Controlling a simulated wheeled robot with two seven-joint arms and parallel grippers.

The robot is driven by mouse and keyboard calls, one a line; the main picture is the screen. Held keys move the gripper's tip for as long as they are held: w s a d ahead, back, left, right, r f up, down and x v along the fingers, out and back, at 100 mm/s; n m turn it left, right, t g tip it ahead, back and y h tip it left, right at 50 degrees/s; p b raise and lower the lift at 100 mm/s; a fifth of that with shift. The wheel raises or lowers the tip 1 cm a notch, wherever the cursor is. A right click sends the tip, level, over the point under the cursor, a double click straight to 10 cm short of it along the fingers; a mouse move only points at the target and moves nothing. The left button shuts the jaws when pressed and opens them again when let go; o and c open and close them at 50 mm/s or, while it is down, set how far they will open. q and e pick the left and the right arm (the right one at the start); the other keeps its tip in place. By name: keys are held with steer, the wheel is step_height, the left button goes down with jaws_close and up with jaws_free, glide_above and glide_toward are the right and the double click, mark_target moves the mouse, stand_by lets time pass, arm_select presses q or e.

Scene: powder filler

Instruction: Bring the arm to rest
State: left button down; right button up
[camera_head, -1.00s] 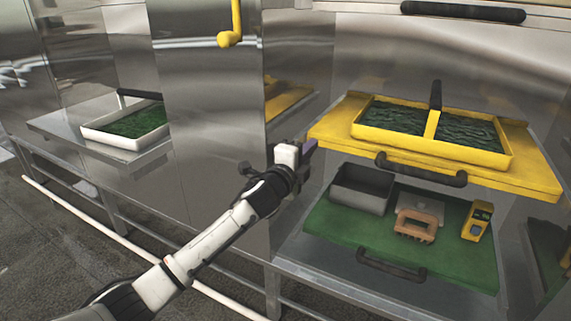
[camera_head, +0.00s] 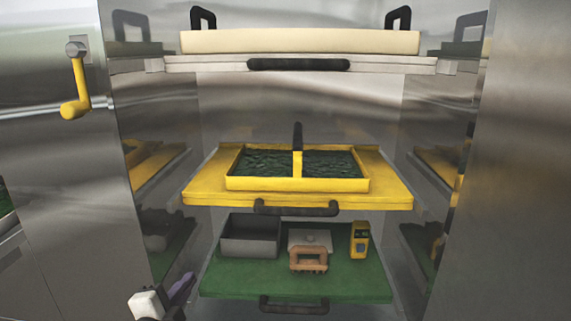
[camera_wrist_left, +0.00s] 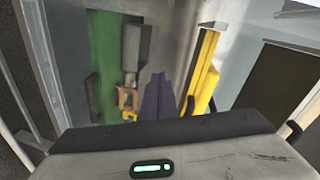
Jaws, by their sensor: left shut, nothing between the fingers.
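My left gripper (camera_head: 182,290) is low in the head view, in front of the cabinet and left of the green lower shelf (camera_head: 225,285). Its dark purple fingers are together with nothing between them. In the left wrist view the shut fingers (camera_wrist_left: 158,98) point toward the cabinet, apart from the shelves and the things on them. Most of my left arm is out of the head view. My right gripper is not in view.
The yellow shelf (camera_head: 200,190) holds a yellow two-part tray (camera_head: 298,184) of dark material. The green shelf holds a grey bin (camera_head: 250,243), an orange-brown handled tool (camera_head: 308,259) and a yellow device (camera_head: 359,240). A yellow crank (camera_head: 75,100) is on the left wall.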

arm_select(q)
steer(key=s+d+f+n+g, duration=0.2)
steer(key=s+f+n, duration=0.2)
steer(key=s+f, duration=0.4)
steer(key=s+d+f+n+g, duration=0.2)
steer(key=s+f, duration=0.6)
steer(key=s, duration=0.5)
steer(key=s+d+f+n+g+h, duration=0.1)
steer(key=s+d+f+n+g, duration=0.2)
steer(key=s+f+n, duration=0.4)
steer(key=s+f, duration=0.2)
steer(key=s, duration=0.1)
steer(key=shift+s+d, duration=0.3)
steer(key=shift+s, duration=0.05)
steer(key=shift+s, duration=0.1)
